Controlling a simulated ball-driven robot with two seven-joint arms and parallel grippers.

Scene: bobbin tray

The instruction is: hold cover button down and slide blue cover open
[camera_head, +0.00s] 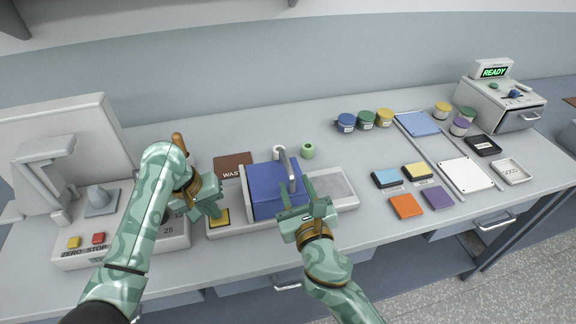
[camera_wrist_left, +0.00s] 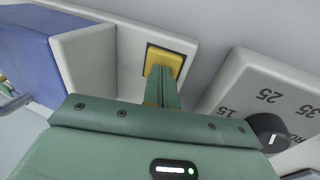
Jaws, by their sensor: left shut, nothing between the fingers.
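The blue cover (camera_head: 273,190) sits on a long pale tray (camera_head: 345,203), with a grey bar handle (camera_head: 287,163) near its right edge. The tray's right part shows uncovered. The yellow cover button (camera_head: 221,222) is at the tray's left end; it also shows in the left wrist view (camera_wrist_left: 170,58). My left gripper (camera_head: 215,208) is shut, its fingertips at the button, seemingly touching it; whether the button is pressed down is unclear. My right gripper (camera_head: 303,187) is open at the cover's right edge by the handle, its fingers apart.
A dial box (camera_wrist_left: 270,95) stands close beside my left gripper. Colored tiles (camera_head: 405,206) and jars (camera_head: 366,120) are to the right. Some bench is clear right of the tray.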

